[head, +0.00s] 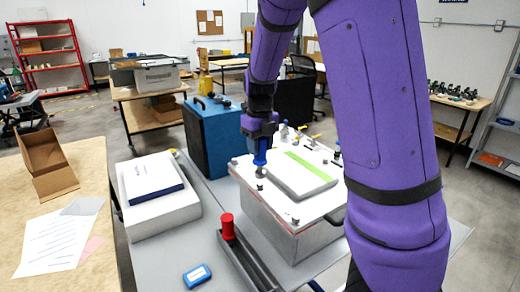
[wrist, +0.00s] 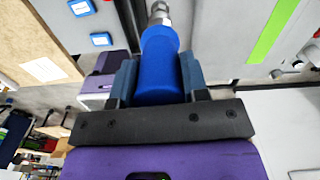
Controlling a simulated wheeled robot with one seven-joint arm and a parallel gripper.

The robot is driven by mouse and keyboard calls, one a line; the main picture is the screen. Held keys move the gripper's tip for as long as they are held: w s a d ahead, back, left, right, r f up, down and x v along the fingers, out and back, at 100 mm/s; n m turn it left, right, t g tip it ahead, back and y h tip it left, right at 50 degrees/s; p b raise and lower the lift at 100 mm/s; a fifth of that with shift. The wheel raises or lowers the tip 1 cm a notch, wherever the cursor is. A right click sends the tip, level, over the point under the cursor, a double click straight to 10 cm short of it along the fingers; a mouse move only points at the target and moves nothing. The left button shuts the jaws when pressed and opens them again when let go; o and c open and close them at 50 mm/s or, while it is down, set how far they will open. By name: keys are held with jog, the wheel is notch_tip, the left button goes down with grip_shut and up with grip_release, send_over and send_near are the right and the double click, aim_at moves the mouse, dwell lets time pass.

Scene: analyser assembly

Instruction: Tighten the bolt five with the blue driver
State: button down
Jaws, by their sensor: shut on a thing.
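My gripper (head: 260,140) is shut on the blue driver (head: 260,158), which points down over the left part of the analyser's white top (head: 270,192). In the wrist view the blue handle (wrist: 158,65) sits between both fingers, with its metal shaft (wrist: 160,14) beyond. The driver's tip is close above or on a dark bolt head (head: 260,173) near the left side of the top; I cannot tell whether they touch. Other small bolts show around the top's edge, such as one at the left corner (head: 233,162). No numbers are readable, so I cannot tell which is bolt five.
A raised grey panel with a green stripe (head: 311,166) lies on the analyser top. A blue case (head: 212,135) stands behind left.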

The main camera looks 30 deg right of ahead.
jog(key=shift+r, duration=1.1)
